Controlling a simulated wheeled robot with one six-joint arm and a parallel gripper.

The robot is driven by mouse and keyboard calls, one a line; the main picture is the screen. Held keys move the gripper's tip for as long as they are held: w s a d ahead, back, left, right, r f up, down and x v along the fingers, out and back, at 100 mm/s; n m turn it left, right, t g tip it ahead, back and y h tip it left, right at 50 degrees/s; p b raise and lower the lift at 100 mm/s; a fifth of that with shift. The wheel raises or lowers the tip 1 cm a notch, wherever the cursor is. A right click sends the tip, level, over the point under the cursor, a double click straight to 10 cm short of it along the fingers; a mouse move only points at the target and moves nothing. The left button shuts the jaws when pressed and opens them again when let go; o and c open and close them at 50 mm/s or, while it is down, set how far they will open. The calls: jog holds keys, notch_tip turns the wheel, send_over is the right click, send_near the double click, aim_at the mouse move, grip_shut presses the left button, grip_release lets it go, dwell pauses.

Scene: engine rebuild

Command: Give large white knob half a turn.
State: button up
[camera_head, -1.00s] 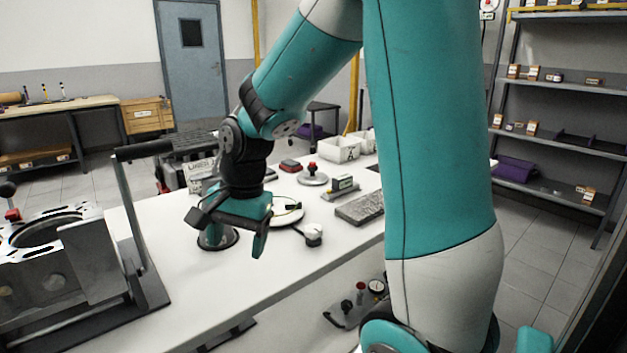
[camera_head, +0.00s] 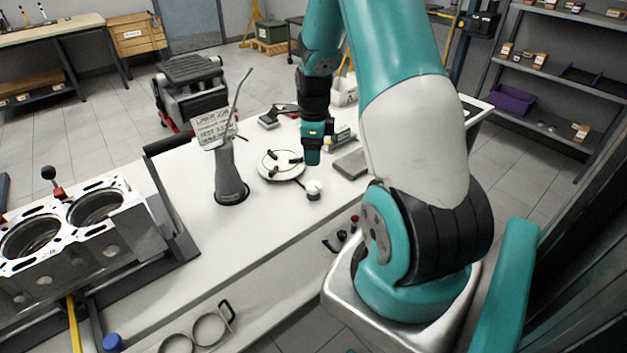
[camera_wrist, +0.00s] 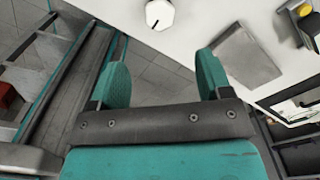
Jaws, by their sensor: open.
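The large white knob (camera_head: 314,188) sits at the front edge of the white bench, just in front of a round white plate. In the wrist view the knob (camera_wrist: 159,14) is a white, many-sided cap with a dark mark, close to the top edge. My gripper (camera_head: 312,158) points down over the bench, above and a little behind the knob in the head view. In the wrist view my gripper (camera_wrist: 162,66) is open with nothing between its two teal fingers. The knob shows beyond the fingertips, apart from them.
The round plate (camera_head: 281,165) carries dark-handled parts. A grey oil can (camera_head: 230,178) stands left of it. A flat grey block (camera_head: 352,163) lies right of the knob. An engine block (camera_head: 85,240) fills the left. Floor shows between the fingers.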

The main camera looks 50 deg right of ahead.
aim_at(314, 185)
notch_tip(314, 185, down, 11)
jog(key=shift+f+p, duration=0.15)
jog(key=shift+p, duration=0.45)
jog(key=c, duration=0.9)
